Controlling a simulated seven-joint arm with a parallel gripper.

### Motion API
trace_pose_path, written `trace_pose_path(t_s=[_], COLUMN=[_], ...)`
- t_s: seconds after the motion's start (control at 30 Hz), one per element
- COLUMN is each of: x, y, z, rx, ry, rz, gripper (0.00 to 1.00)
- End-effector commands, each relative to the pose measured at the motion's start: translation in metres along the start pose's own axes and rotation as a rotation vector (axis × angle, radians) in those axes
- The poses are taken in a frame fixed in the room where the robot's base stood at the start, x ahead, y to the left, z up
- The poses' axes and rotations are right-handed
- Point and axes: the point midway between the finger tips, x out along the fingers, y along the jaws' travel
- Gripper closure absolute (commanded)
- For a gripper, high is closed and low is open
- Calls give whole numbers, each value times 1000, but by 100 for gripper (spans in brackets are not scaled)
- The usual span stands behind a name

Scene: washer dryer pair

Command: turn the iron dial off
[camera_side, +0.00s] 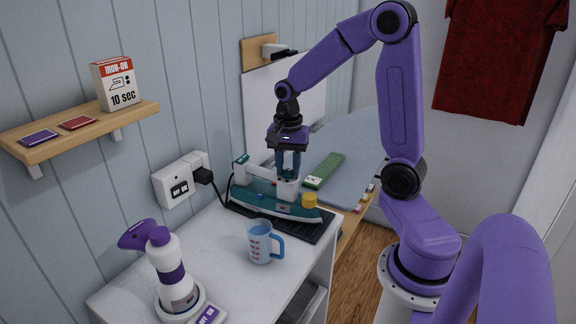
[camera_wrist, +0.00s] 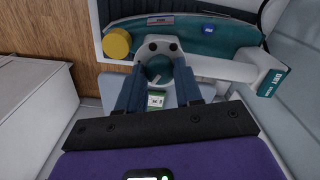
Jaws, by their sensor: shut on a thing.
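The iron (camera_side: 275,206) has a teal base, a white handle and a yellow cap, and rests on a dark mat at the back of the white counter. In the wrist view the iron (camera_wrist: 200,36) lies across the top. Its round teal dial (camera_wrist: 159,68) sits on a white mount and has a pale pointer mark. My gripper (camera_side: 287,176) points down at the handle's right end. In the wrist view my gripper (camera_wrist: 159,74) is shut on the dial, one dark blue finger on each side. The fingers hide the dial's sides, and the side view hides the dial.
A measuring cup (camera_side: 261,241) stands in front of the iron, and a white and purple spray bottle (camera_side: 172,270) stands at front left. A wall socket with a black plug (camera_side: 203,176) is left of the iron. The ironing board (camera_side: 352,145) with a green object (camera_side: 324,170) lies behind.

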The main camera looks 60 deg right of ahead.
Motion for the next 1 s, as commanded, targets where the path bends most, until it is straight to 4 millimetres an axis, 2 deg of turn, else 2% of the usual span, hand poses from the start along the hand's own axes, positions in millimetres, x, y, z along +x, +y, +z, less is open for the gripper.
trace_pose_path(t_s=[0.27,1.0], x=[-1,-1], y=[0,-1], z=[0,0], rx=[-188,-889], ry=[1,4], rz=[-2,-3], gripper=[96,96])
